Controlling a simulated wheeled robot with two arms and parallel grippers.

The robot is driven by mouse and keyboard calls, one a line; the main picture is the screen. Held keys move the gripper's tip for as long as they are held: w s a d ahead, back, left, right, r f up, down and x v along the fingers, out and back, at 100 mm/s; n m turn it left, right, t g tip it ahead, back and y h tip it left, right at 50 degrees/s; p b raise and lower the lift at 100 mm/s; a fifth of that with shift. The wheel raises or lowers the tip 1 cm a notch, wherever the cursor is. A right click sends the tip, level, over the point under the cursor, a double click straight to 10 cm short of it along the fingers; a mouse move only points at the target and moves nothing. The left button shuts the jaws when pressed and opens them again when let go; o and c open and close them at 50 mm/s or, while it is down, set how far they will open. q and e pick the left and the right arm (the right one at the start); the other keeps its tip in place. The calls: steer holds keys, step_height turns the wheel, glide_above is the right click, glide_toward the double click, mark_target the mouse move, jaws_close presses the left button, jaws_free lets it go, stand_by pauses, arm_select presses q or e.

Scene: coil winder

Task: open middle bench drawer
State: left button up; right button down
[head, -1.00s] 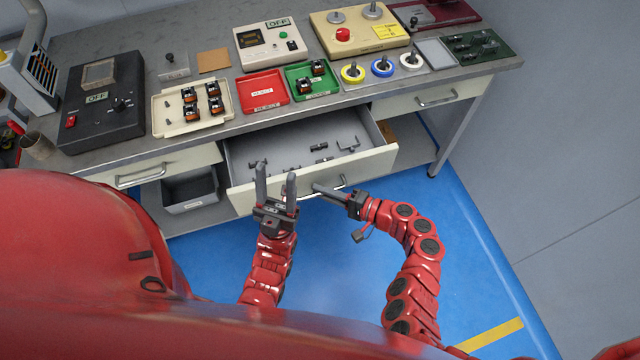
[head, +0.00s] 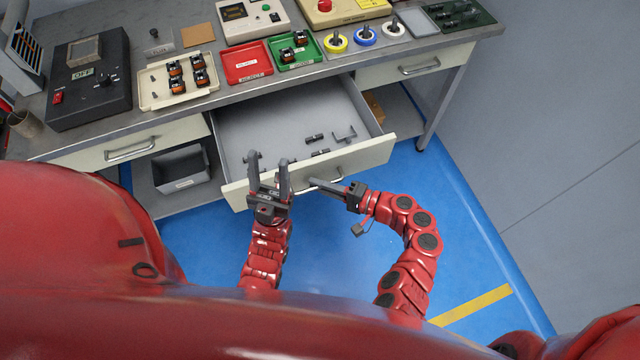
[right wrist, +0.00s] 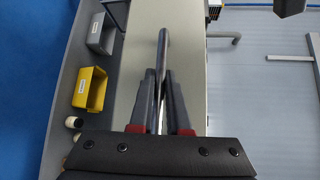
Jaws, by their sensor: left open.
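The middle bench drawer (head: 372,154) is pulled well out from the bench; its grey inside shows in the head view. My right gripper (head: 322,186) is at the drawer's front, on the bar handle (head: 339,174). In the right wrist view its two fingers (right wrist: 162,98) close around the handle bar (right wrist: 162,50), beside the pale drawer front (right wrist: 190,55). My left gripper (head: 269,166) is open and empty, fingers up, in front of the left part of the drawer front, hiding some of it. I cannot tell whether it touches the drawer.
Small dark parts (head: 314,139) and a bracket (head: 345,135) lie in the drawer. Closed drawers sit at left (head: 150,140) and right (head: 430,62). A grey bin (head: 182,168) stands on the shelf below. Trays and devices cover the benchtop. Blue floor is clear in front.

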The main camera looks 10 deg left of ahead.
steer(key=c, duration=0.9)
jaws_free()
steer(key=v, duration=1.7)
steer(key=shift+s+d+r, duration=0.1)
steer(key=shift+d, duration=0.1)
